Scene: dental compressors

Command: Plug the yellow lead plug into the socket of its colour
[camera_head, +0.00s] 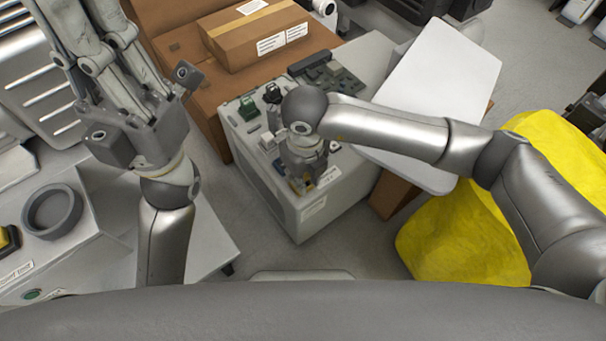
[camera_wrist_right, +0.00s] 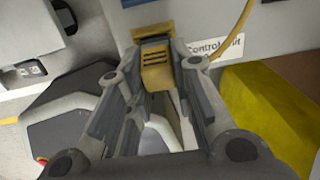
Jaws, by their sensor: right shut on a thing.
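The yellow lead plug (camera_wrist_right: 157,72) sits between the fingers of my right gripper in the right wrist view. A yellow lead (camera_wrist_right: 236,35) curves up at the right there. A yellow block (camera_wrist_right: 152,33) lies just beyond the plug; whether it is the socket, and whether the plug touches it, I cannot tell. In the head view my right gripper (camera_head: 303,184) points down at the near end of the control unit (camera_head: 315,213) and hides most of the plug. My left gripper (camera_head: 85,25) is raised at the upper left, empty, its fingers apart, tips near the frame edge.
The unit's top carries a green part (camera_head: 249,107) and several dark parts. A cardboard box (camera_head: 262,38) stands behind it. A white panel (camera_head: 437,85) and yellow sheeting (camera_head: 455,240) lie to the right. A grey ring (camera_head: 52,209) sits on the left table.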

